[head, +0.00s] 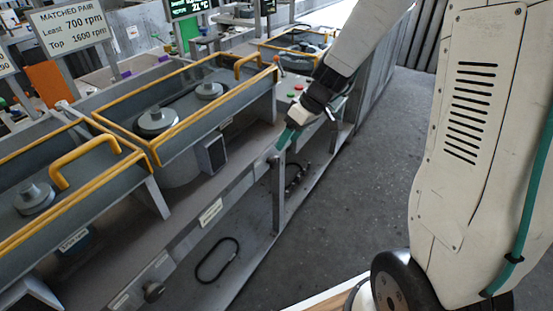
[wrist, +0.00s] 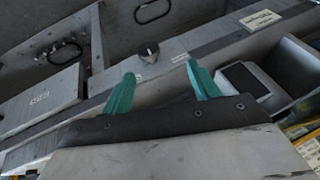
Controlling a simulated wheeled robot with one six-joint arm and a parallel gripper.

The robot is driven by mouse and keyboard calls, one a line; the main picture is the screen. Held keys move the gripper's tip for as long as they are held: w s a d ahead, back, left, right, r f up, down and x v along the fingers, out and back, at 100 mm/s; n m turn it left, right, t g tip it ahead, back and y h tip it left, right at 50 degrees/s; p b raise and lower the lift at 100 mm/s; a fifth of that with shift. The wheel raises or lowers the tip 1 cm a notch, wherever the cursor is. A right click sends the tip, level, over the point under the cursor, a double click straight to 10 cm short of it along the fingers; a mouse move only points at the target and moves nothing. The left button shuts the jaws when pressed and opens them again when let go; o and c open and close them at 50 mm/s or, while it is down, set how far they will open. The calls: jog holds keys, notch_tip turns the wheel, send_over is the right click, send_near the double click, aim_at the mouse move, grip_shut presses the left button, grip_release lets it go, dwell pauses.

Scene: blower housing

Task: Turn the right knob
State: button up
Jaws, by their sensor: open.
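In the wrist view a dark round knob (wrist: 148,50) with a pale mark sits on a grey front rail, beyond and between my fingertips. My gripper (wrist: 162,78) has its two green fingers spread, with nothing between them and a gap to the knob. In the head view my gripper (head: 284,138) is beside the front rail of the bench, right of centre; it and the arm cover part of the rail there. Another dark knob (head: 153,291) shows on the rail at the lower left, far from my gripper.
A sign (head: 68,28) reads "MATCHED PAIR, Least 700 rpm, Top 1600 rpm". Grey housings with yellow rails (head: 160,110) stand on the bench. A black cable loop (head: 217,259) lies under the rail. A bench post (head: 278,192) stands below my gripper. Grey floor (head: 350,205) to the right is clear.

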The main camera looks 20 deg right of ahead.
aim_at(278, 159)
jog(key=x, duration=0.3)
jog(key=d+x, duration=0.1)
jog(key=x, duration=0.2)
jog(key=w+x, duration=0.1)
jog(key=x, duration=0.3)
jog(key=shift+w+d+f, duration=0.15)
jog(key=shift+d+f, duration=0.15)
jog(key=shift+c, duration=0.2)
jog(key=c, duration=0.9)
jog(key=shift+a, duration=0.15)
